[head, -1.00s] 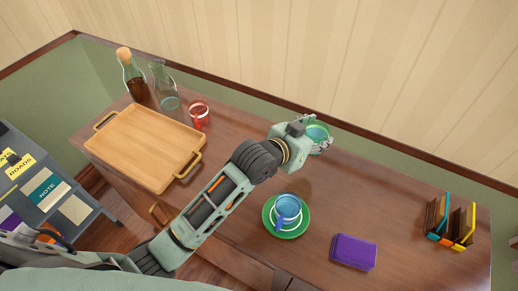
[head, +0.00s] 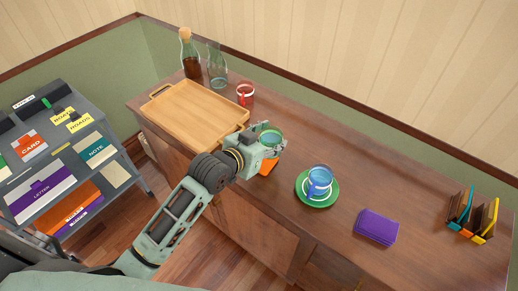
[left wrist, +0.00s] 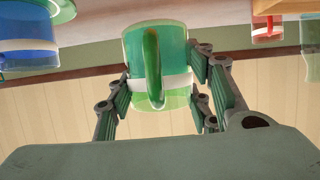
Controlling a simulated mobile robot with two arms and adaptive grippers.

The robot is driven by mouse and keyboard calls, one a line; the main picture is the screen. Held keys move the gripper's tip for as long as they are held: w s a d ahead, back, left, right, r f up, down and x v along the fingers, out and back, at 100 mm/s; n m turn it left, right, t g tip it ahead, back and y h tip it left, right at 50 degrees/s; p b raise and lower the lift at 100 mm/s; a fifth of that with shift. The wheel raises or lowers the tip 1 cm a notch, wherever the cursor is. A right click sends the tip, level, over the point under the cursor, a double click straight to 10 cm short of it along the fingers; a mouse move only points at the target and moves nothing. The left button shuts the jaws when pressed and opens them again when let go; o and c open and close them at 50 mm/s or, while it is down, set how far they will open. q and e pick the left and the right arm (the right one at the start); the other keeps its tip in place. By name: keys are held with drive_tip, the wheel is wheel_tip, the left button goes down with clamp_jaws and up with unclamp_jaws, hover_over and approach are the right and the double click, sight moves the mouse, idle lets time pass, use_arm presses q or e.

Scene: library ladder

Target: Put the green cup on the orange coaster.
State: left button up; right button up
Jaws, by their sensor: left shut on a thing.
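The green cup (head: 270,136), a see-through green mug with a pale band, is in my left gripper (head: 268,146). In the left wrist view the green cup (left wrist: 172,50) stands between the two fingers (left wrist: 160,88), its handle towards the camera. The fingers are shut on its sides. The orange coaster (head: 268,168) lies on the table just below the gripper in the head view, partly hidden by it. The cup appears slightly beyond the coaster; its height above the table is hard to tell. My right gripper is not in view.
A wooden tray (head: 196,114) is left of the gripper, with a red mug (head: 245,94), carafe (head: 217,72) and corked bottle (head: 190,60) behind.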

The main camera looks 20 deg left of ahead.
sight(260, 140)
use_arm(q)
drive_tip(key=a, duration=0.1)
drive_tip(key=a+f, duration=0.1)
drive_tip(key=a, duration=0.1)
drive_tip(key=shift+w+f, duration=0.25)
drive_tip(key=shift+f, duration=0.5)
wheel_tip(260, 140, down, 2)
drive_tip(key=shift+f, duration=0.25)
drive_tip(key=shift+f+p, duration=0.3)
drive_tip(key=shift+f, duration=0.2)
drive_tip(key=o, duration=1.2)
drive_tip(key=shift+o, duration=0.4)
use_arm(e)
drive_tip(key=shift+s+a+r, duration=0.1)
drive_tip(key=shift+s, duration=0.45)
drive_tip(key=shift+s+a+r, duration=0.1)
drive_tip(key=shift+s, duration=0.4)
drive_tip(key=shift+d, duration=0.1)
